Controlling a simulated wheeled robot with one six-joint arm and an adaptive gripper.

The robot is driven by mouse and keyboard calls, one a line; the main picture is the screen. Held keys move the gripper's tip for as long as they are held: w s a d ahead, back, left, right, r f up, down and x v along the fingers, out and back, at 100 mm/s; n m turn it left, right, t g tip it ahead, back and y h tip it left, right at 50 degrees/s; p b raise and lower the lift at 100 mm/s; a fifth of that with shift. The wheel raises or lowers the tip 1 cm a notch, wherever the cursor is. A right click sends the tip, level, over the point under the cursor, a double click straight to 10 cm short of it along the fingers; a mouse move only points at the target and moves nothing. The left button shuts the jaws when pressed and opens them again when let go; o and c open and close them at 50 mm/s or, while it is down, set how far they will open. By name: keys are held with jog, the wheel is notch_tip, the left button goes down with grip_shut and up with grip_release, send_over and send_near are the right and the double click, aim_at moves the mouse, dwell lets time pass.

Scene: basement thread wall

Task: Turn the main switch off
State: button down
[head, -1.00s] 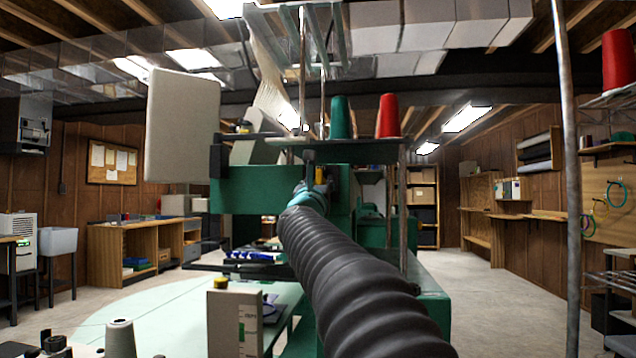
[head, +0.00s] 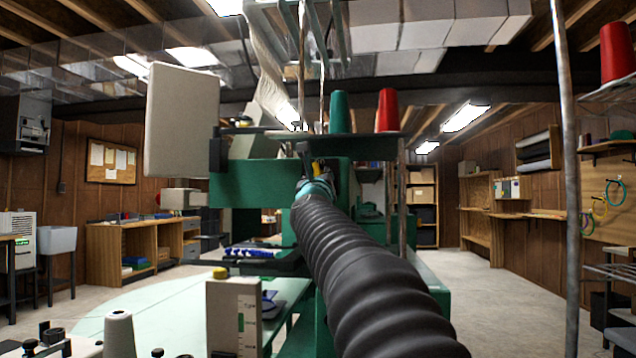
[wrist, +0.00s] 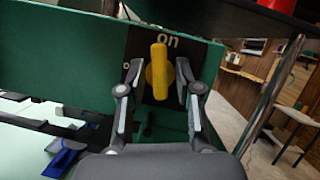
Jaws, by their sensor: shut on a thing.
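The main switch has a yellow handle (wrist: 158,72) on a dark plate (wrist: 135,62) fixed to a green machine panel in the wrist view. The handle stands upright, its top toward the word "on"; a smaller mark shows at the plate's left. My gripper (wrist: 160,82) is shut on the handle, one finger on each side. In the head view my arm hides most of the switch area; a bit of yellow shows at the arm's end, on the green machine (head: 255,188).
Green (head: 340,113) and red (head: 387,110) thread cones stand on the machine's top shelf. A pale box with a yellow button (head: 233,315) stands in front at left. A metal pole (head: 570,180) rises at right. Open floor (head: 495,290) lies right of the machine.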

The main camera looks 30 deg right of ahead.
jog(key=n+y, duration=0.1)
jog(key=n, duration=0.2)
jog(key=n+y, duration=0.2)
jog(key=n, duration=0.2)
jog(key=shift+r+y, duration=0.1)
jog(key=shift+y, duration=0.2)
jog(key=shift+n, duration=0.4)
jog(key=shift+n+y+p, duration=0.4)
jog(key=shift+n+y, duration=0.2)
jog(key=shift+n, duration=0.4)
jog(key=shift+r+n+y+p, duration=0.15)
jog(key=shift+n+y+p, duration=0.45)
jog(key=shift+n, duration=0.5)
jog(key=n+g+p, duration=0.1)
jog(key=n, duration=0.1)
jog(key=shift+n+y, duration=0.3)
jog(key=shift+n, duration=0.1)
jog(key=shift+n+g, duration=0.6)
jog(key=shift+n, duration=1)
